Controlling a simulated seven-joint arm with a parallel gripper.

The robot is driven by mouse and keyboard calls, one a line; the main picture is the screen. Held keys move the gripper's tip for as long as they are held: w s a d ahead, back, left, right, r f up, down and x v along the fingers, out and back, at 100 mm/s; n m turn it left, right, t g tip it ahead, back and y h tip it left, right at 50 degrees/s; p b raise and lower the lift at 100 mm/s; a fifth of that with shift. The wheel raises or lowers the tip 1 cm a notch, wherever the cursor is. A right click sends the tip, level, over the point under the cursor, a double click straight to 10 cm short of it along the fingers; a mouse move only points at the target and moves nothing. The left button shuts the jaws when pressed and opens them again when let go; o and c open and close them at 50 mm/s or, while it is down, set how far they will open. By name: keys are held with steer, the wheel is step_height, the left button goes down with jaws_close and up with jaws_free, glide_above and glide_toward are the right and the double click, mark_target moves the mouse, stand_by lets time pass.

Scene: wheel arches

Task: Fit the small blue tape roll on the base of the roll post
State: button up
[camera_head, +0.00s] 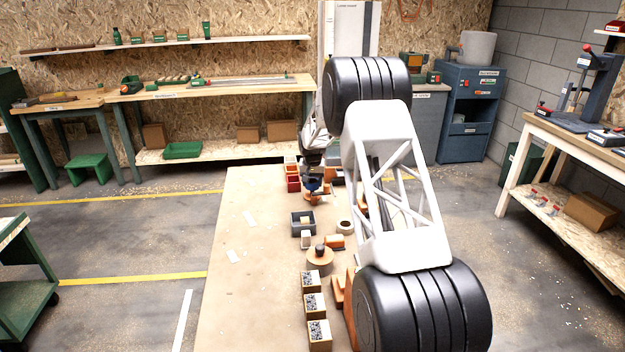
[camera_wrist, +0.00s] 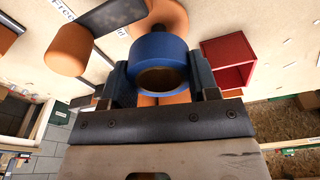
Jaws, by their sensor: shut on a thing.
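My gripper (camera_wrist: 160,80) is shut on the small blue tape roll (camera_wrist: 158,52), with one dark finger on each side. The roll's dark open bore faces the wrist camera. Orange surfaces (camera_wrist: 168,12) show beyond the roll and just below it; they may belong to the roll post, but I cannot tell. No post shaft shows clearly. In the head view the blue roll (camera_head: 314,186) is small, at my gripper, just above an orange round piece (camera_head: 318,197) on the table. Whether the roll touches that piece or surrounds a post is unclear.
A red open box (camera_wrist: 229,62) lies right of the roll, and an orange cylinder (camera_wrist: 70,50) lies left. Nearer on the table (camera_head: 235,270) are a dark tray (camera_head: 302,224), a pale roll (camera_head: 345,228) and several filled boxes. The table's left half is mostly clear.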

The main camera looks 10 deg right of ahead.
mark_target(312, 189)
steer(key=shift+f, duration=1.95)
steer(key=shift+f, duration=0.15)
steer(key=o, duration=1)
step_height(312, 189, up, 8)
steer(key=shift+s, duration=0.45)
steer(key=shift+a+f, duration=0.1)
